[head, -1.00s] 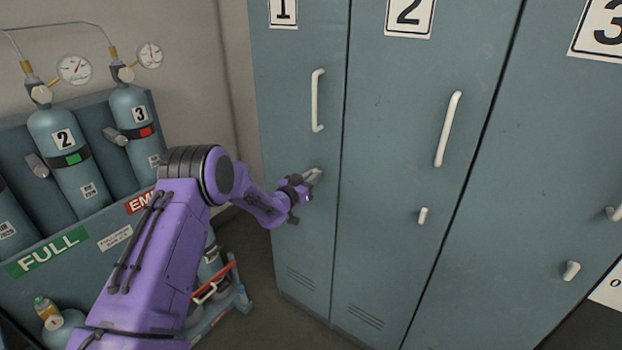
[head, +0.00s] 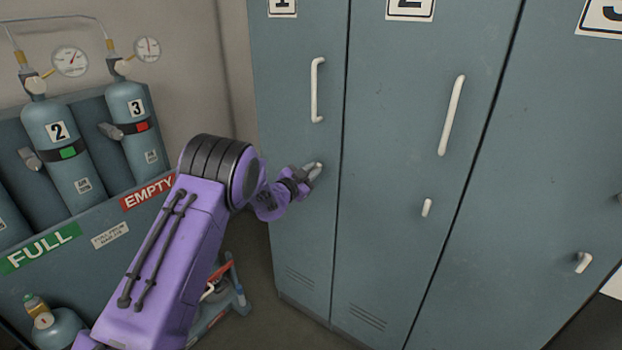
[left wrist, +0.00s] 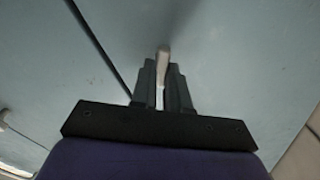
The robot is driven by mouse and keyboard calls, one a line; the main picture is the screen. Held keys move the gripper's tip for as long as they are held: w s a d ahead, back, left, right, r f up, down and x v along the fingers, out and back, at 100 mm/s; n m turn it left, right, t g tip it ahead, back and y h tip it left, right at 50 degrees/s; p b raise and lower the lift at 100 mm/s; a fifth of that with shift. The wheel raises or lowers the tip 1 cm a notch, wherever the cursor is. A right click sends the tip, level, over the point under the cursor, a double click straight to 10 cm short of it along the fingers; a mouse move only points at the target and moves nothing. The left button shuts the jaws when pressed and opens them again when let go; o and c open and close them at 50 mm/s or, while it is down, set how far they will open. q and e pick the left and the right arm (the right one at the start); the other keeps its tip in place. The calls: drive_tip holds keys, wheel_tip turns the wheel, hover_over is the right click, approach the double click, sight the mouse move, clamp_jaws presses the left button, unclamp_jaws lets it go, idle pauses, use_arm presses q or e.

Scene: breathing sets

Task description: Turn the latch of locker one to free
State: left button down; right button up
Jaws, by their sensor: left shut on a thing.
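Locker one (head: 290,220) is the grey-blue door at the left of the locker row, shut, with its number plate (head: 283,6) cut by the top edge of the head view. My left gripper (head: 313,172) is at this door, below its long white handle (head: 317,90). It is shut on the small pale latch (head: 319,165). In the left wrist view the latch (left wrist: 162,62) stands between the two dark fingers (left wrist: 162,88), its far end showing beyond them. The fingers hide much of the latch, so its exact angle is hard to tell. My right gripper is not in view.
Locker two (head: 400,130) has a long handle and a small upright latch (head: 427,208). Locker three's latch (head: 584,262) is at the right. At the left, a rack holds gas cylinders (head: 60,140) with gauges and FULL (head: 42,248) and EMPTY (head: 148,191) signs.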

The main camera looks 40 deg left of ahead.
use_arm(q)
drive_tip(key=shift+d+f+m+b, duration=0.1)
drive_tip(key=shift+f+m+b, duration=0.05)
drive_tip(key=shift+m+b, duration=2.9)
drive_tip(key=shift+d+f+m+b, duration=0.1)
drive_tip(key=shift+m+b, duration=2.85)
drive_tip(key=shift+b, duration=0.15)
drive_tip(key=c, duration=1.1)
unclamp_jaws()
drive_tip(key=s+b, duration=0.1)
drive_tip(key=s, duration=0.9)
drive_tip(key=shift+s+b, duration=0.3)
